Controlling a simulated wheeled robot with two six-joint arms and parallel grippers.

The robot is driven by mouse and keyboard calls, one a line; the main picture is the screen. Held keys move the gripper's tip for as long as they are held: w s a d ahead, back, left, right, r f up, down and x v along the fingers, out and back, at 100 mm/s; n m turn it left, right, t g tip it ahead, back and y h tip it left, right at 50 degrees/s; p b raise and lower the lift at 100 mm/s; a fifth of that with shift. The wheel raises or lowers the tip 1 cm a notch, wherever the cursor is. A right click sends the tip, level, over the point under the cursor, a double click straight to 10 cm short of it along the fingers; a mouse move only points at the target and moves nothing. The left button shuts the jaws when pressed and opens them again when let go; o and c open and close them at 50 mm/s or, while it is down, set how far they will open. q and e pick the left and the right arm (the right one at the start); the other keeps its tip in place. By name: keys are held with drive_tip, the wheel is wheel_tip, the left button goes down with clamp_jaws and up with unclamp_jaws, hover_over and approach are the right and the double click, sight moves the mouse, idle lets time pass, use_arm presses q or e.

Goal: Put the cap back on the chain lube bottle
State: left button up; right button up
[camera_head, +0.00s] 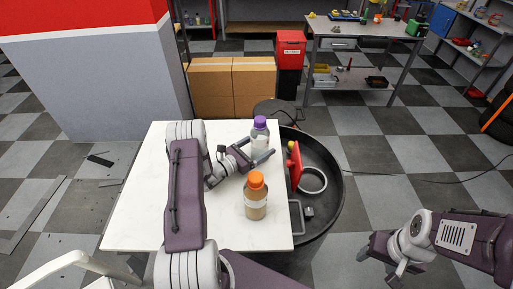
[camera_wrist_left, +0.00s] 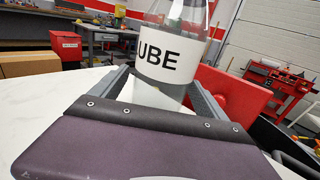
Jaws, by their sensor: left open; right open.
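A clear bottle (camera_head: 260,145) with a purple cap (camera_head: 260,122) stands upright at the white table's far right part. In the left wrist view, the bottle (camera_wrist_left: 172,45) bears a label ending in "UBE"; its top is cut off there. My left gripper (camera_head: 248,153) is open, low over the table, with its fingers reaching to either side of the bottle. Whether they touch it I cannot tell. A second bottle (camera_head: 256,205), amber with an orange cap (camera_head: 256,180), stands nearer on the table. My right gripper (camera_head: 378,266) is open and empty, off the table to the right.
The white table (camera_head: 135,205) is clear on its left. A round black tub (camera_head: 335,190) adjoins its right edge, holding a red part (camera_head: 295,165) and a ring (camera_head: 313,181). Cardboard boxes (camera_head: 232,88) and a red bin (camera_head: 291,50) stand behind.

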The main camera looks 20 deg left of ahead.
use_arm(q)
drive_tip(key=b+v, duration=0.2)
drive_tip(key=v, duration=1)
drive_tip(key=shift+r, duration=0.1)
